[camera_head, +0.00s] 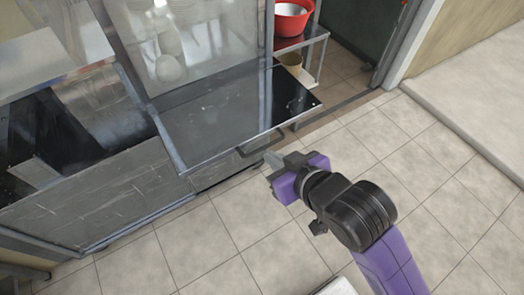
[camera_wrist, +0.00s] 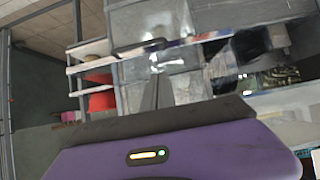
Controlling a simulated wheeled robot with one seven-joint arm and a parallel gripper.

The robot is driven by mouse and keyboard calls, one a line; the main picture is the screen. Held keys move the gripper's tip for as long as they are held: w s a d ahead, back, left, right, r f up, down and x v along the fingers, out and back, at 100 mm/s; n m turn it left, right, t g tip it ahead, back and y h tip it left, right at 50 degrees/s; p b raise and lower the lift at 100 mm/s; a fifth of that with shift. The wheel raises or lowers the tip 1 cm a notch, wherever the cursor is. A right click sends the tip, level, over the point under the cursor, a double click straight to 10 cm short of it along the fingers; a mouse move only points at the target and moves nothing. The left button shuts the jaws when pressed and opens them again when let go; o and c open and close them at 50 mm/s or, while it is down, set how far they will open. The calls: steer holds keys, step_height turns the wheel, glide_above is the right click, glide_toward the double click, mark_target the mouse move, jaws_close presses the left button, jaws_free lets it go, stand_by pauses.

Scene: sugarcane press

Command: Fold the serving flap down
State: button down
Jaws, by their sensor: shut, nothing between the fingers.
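The serving flap (camera_head: 225,112) is a dark grey panel with a light frame. In the head view it juts out, raised and roughly level, from the front of the metal stall below the glass. A thin bar handle (camera_head: 260,144) is on its front edge, near the right corner. My gripper (camera_head: 270,158) is shut and empty, close to the handle on the floor side; I cannot tell whether they touch. In the wrist view my shut fingers (camera_wrist: 156,92) point toward the stall, and the flap is hard to make out there.
The stall's glass case (camera_head: 190,45) rises behind the flap, and its scuffed front panel (camera_head: 100,195) lies left and below. A shelf rack (camera_head: 312,48) with a red bowl (camera_head: 292,18) stands to the right. The tiled floor (camera_head: 205,240) before the stall is clear.

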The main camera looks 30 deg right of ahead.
steer(key=s+f+b+x, duration=0.1)
steer(key=b+x, duration=0.4)
steer(key=x, duration=0.7)
steer(key=shift+f+b, duration=0.35)
steer(key=shift+f, duration=0.6)
steer(key=shift+f, duration=0.15)
